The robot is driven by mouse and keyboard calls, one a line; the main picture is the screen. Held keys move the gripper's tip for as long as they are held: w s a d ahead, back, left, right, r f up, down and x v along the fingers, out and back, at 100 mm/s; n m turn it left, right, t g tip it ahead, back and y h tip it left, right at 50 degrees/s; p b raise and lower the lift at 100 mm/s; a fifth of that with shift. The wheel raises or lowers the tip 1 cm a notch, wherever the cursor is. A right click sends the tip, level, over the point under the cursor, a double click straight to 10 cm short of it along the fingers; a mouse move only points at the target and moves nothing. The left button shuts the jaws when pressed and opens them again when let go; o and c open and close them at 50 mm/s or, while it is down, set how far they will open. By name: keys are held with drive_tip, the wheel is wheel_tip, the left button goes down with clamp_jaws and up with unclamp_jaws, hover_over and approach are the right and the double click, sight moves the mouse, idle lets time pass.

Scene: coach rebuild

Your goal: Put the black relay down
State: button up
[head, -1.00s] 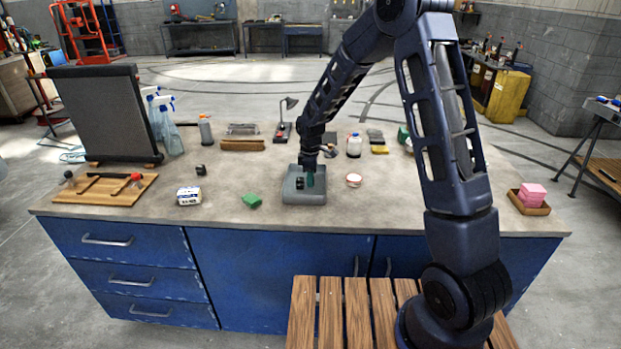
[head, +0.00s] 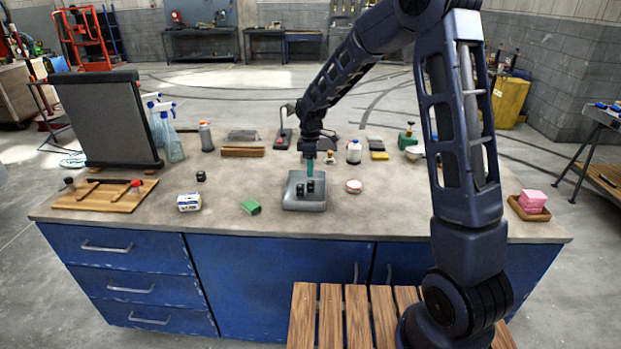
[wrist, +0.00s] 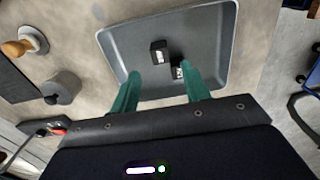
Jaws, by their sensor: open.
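A grey tray (head: 318,205) sits on the bench and also shows in the wrist view (wrist: 212,35). Two small black blocks that look like relays lie in it: one block (wrist: 159,52) is nearer the tray's middle, and the other (wrist: 178,70) is close beside it, partly hidden by my right finger. In the head view the pair (head: 305,187) sits close together in the tray. I cannot tell whether they touch. My gripper (head: 310,174) is above the tray, its teal fingers apart and empty; in the wrist view the fingertips (wrist: 160,70) stand wide open.
Another small black block (head: 201,176) stands on the bench at left. A green block (head: 251,207), a blue-and-white pack (head: 189,202) and a round red-and-white tin (head: 354,186) lie near the tray. A white bottle (head: 354,151) stands behind. Bare bench lies between them.

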sight(310, 182)
drive_tip(key=s+d+r+m+t, duration=0.1)
drive_tip(key=s+d+r+m, duration=0.35)
drive_tip(key=d+r, duration=0.5)
drive_tip(key=s+d+r+m+t, duration=0.1)
drive_tip(key=s+d+r+m, duration=0.4)
drive_tip(key=d+r, duration=0.5)
drive_tip(key=s+d+m+t, duration=0.1)
drive_tip(key=s+d+m, duration=0.3)
drive_tip(key=s+d, duration=0.3)
drive_tip(key=s+d+m+t, duration=0.1)
drive_tip(key=s+d+m, duration=0.3)
drive_tip(key=s, duration=0.8)
drive_tip(key=d+r, duration=0.1)
drive_tip(key=d, duration=0.1)
drive_tip(key=shift+d+t, duration=0.3)
drive_tip(key=shift+d, duration=0.1)
